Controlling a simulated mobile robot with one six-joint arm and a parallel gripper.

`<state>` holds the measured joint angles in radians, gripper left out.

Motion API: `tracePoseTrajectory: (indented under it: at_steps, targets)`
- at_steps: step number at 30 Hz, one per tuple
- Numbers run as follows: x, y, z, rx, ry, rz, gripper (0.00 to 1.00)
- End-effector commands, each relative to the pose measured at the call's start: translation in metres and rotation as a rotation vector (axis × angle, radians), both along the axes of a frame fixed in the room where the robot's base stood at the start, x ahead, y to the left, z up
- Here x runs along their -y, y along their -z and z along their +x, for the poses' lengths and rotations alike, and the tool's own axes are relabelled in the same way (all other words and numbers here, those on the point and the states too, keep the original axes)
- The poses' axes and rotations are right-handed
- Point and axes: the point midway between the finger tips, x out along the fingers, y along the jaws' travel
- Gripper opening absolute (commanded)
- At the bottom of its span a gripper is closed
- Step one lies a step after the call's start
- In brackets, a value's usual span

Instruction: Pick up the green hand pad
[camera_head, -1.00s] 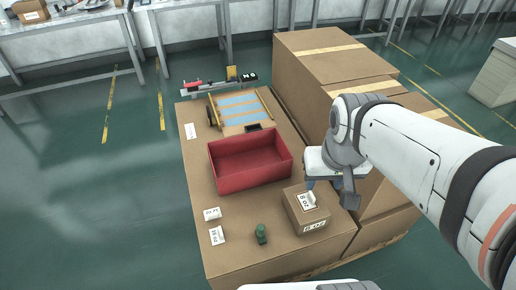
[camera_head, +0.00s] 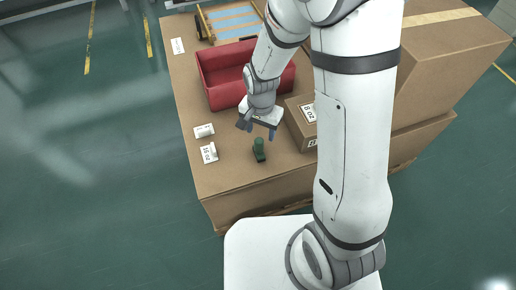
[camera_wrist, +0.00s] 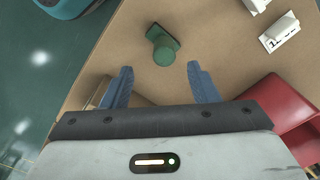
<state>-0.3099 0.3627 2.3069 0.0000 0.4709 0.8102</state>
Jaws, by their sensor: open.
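The green hand pad (camera_head: 259,149) stands on the brown cardboard surface (camera_head: 232,177), near its front edge. It has a round dark green knob on a darker flat base. In the wrist view the green hand pad (camera_wrist: 163,47) lies ahead of the fingertips, roughly midway between them and apart from both. My gripper (camera_head: 258,130) is open and empty, just behind the pad in the head view. Its two blue-grey fingers also show in the wrist view (camera_wrist: 160,72).
A red bin (camera_head: 222,84) stands behind my gripper. A small cardboard box (camera_head: 299,126) with a label is close on the right. Two white labelled pieces (camera_head: 203,131) (camera_head: 209,153) lie to the left. The cardboard between them and the pad is clear.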

Motion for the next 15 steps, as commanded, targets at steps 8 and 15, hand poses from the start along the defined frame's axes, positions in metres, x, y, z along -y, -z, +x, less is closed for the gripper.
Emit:
tracePoseTrajectory:
  at_steps: [8,15]
  targets:
    - [-0.001,0.03,0.0,-0.003,0.003,-0.001,0.54]
    - [-0.004,0.063,0.003,-0.004,0.003,-0.001,0.54]
